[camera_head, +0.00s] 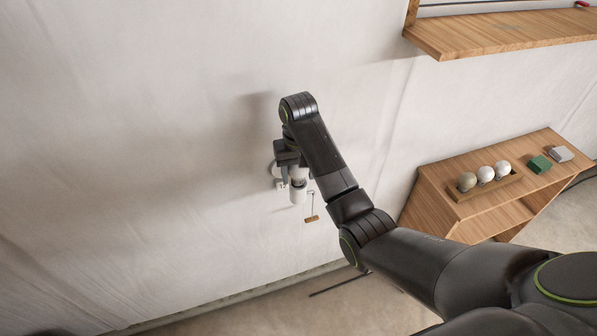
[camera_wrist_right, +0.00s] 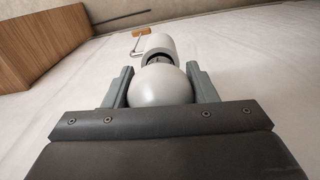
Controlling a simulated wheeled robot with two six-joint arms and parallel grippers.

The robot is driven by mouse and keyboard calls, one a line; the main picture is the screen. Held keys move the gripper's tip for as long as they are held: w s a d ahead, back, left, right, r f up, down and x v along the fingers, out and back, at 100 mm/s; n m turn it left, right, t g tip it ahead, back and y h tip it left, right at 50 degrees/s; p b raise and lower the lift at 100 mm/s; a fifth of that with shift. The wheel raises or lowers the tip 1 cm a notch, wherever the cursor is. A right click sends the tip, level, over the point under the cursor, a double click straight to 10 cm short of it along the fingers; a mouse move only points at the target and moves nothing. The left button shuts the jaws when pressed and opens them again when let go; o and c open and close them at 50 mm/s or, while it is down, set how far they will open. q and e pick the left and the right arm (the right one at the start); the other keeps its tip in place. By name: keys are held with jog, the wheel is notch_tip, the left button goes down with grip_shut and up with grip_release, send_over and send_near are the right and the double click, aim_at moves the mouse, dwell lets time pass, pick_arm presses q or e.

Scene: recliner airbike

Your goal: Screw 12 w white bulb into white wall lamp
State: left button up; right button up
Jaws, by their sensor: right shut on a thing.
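My right gripper (camera_head: 288,172) is right above the lamp. In the right wrist view my right gripper (camera_wrist_right: 158,82) is shut on a round white bulb (camera_wrist_right: 160,88), one finger on each side. The lamp's white cylinder (camera_wrist_right: 159,45) is just beyond the bulb, in line with it. A dark band shows between them; I cannot tell how far the bulb's base sits in the socket. My left gripper is not in view.
A wooden cabinet (camera_head: 480,212) stands at the right, with a wooden holder (camera_head: 461,196) of three bulbs, a green box (camera_head: 540,164) and a grey box (camera_head: 562,154) on top. A wooden shelf (camera_head: 500,38) is above. The wall left of the lamp is clear.

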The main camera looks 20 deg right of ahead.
jog(key=shift+r, duration=0.1)
jog(key=o, duration=0.9)
jog(key=n, duration=0.4)
jog(key=shift+n, duration=0.3)
jog(key=n, duration=0.5)
jog(key=shift+w+d, duration=0.1)
jog(key=shift+d, duration=0.05)
jog(key=n, duration=0.7)
jog(key=shift+w, duration=0.1)
jog(key=n, duration=0.6)
jog(key=shift+w, duration=0.1)
